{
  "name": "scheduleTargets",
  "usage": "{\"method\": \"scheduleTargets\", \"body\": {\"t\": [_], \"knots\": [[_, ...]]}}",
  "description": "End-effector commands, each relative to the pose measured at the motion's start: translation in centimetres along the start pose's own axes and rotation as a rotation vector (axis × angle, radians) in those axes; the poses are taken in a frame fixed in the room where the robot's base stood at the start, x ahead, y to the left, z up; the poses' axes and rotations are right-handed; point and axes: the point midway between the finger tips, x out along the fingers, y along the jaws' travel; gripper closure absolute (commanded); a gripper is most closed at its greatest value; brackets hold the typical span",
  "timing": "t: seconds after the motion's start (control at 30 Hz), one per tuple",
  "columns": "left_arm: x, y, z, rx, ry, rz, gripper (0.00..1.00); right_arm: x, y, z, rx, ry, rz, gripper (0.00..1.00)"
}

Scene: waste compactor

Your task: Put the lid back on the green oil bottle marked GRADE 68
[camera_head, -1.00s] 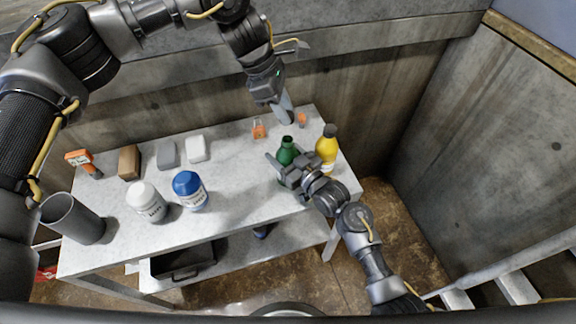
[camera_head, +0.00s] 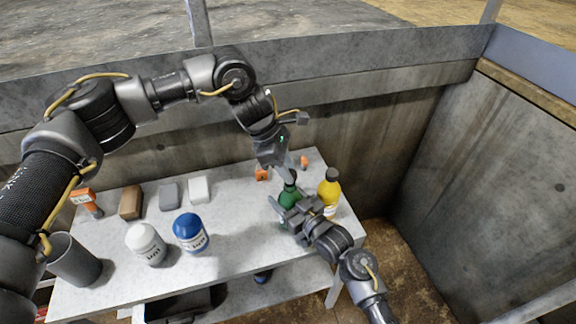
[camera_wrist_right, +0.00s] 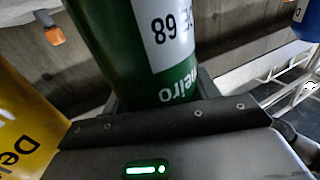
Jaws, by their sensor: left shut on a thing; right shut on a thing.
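The green oil bottle (camera_head: 289,196) stands upright near the right end of the table. In the right wrist view the bottle (camera_wrist_right: 115,45) shows a white label reading 68. My right gripper (camera_head: 286,208) is shut around its body. My left gripper (camera_head: 285,173) points down from above and is shut, its fingertips right by the bottle's top. A dark lid (camera_head: 291,177) shows at the fingertips, over the bottle's neck. I cannot tell whether it is seated or just held there.
A yellow bottle (camera_head: 329,189) with a dark cap stands close right of the green one. Small orange items (camera_head: 262,174) lie behind. A blue-lidded jar (camera_head: 190,232), a white jar (camera_head: 146,243) and a grey cup (camera_head: 74,260) stand to the left. The table's middle is clear.

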Motion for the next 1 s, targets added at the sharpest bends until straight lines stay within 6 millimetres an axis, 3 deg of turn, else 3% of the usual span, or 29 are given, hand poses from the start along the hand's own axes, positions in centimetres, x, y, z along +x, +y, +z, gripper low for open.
{"method": "scheduleTargets", "body": {"t": [0.27,0.63,1.0], "knots": [[0.1,0.0,0.0,0.0,0.0,-0.001,0.9,0.0,0.0,0.0,0.0,-0.001,0.0,0.81],[1.6,0.0,-0.7,0.0,0.0,-0.002,0.9,0.0,0.0,0.0,0.0,-0.001,0.0,0.81],[1.6,0.0,-0.7,0.001,0.0,-0.001,0.9,0.0,0.0,0.0,0.0,-0.001,0.0,0.81]]}}
